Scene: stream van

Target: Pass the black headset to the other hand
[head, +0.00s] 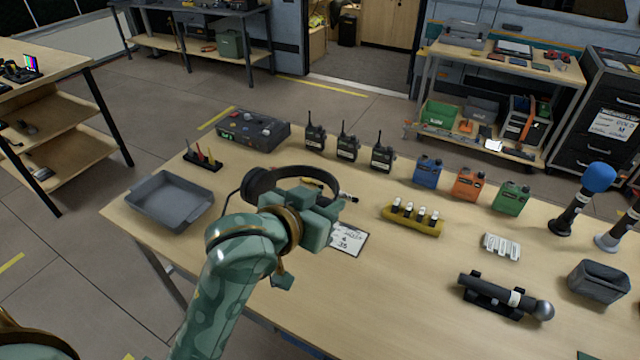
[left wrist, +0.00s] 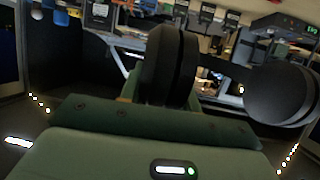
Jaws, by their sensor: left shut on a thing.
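The black headset (head: 262,184) is in my left gripper (head: 316,208) in the head view, over the far-left part of the table. Its band arches behind the gripper. One ear cup shows left of the gripper, and a small mic end sticks out to the right. In the left wrist view, two dark round ear cups (left wrist: 168,66) show beyond the green gripper body, one in the middle and one at the right. The left gripper is shut on the headset; its fingertips are mostly hidden. My right gripper is in neither view.
The wooden table (head: 400,270) holds a grey tray (head: 172,199), a control box (head: 253,130), several radios (head: 348,146), coloured packs (head: 467,184), a yellow holder (head: 412,217) and a microphone on a stand (head: 505,297). A white card (head: 347,240) lies near the gripper. The front middle is clear.

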